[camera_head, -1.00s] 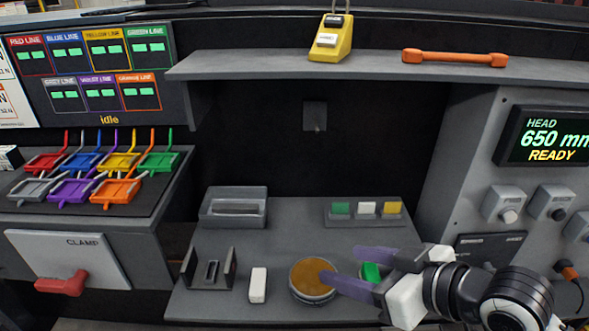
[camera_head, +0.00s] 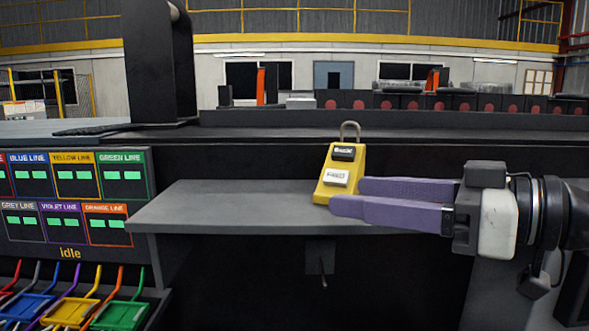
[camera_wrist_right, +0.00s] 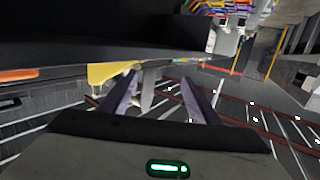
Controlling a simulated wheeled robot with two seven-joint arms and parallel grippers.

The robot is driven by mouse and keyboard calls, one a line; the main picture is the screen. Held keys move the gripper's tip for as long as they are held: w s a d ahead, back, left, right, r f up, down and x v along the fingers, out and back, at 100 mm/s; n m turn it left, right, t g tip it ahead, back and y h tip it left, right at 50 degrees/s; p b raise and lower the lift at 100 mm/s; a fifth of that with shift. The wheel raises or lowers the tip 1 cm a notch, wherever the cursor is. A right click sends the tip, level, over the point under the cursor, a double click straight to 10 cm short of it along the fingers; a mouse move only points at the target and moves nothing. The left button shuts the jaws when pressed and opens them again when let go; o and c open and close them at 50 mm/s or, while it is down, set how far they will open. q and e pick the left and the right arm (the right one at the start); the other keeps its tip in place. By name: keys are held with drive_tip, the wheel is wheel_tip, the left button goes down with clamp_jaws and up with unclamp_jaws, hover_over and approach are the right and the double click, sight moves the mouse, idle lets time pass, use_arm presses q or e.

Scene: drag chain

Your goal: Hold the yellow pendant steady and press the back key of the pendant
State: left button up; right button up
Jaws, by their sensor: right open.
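The yellow pendant (camera_head: 328,191) stands upright on the grey shelf in the head view, with a metal loop on top. Its sloped face carries a black key (camera_head: 344,153) and a white key (camera_head: 336,177); their lettering is too small to read. My right gripper (camera_head: 347,196) has purple fingers, comes in from the right and is open. Its fingertips are at the pendant's right lower side, the nearer one overlapping its lower edge in the picture; contact cannot be told. In the right wrist view a yellow shape, likely the pendant (camera_wrist_right: 106,72), shows by the left finger. My left gripper is not in view.
The grey shelf (camera_head: 225,207) is clear to the left of the pendant. A dark wall and ledge (camera_head: 260,160) stand behind it. The line display panel (camera_head: 75,200) is at the left, with coloured racks (camera_head: 70,308) below. An orange bar (camera_wrist_right: 20,74) shows in the right wrist view.

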sight(302, 208)
drive_tip(key=shift+w+a, duration=0.1)
drive_tip(key=shift+w, duration=0.15)
drive_tip(key=shift+w+a, duration=0.15)
drive_tip(key=x, duration=0.4)
drive_tip(key=shift+a, duration=0.35)
drive_tip(key=p+x, duration=0.2)
drive_tip(key=x, duration=0.1)
drive_tip(key=shift+r, duration=0.15)
drive_tip(key=shift+p+x, duration=0.4)
drive_tip(key=shift+x, duration=0.4)
clamp_jaws()
drive_tip(key=shift+o, duration=0.7)
unclamp_jaws()
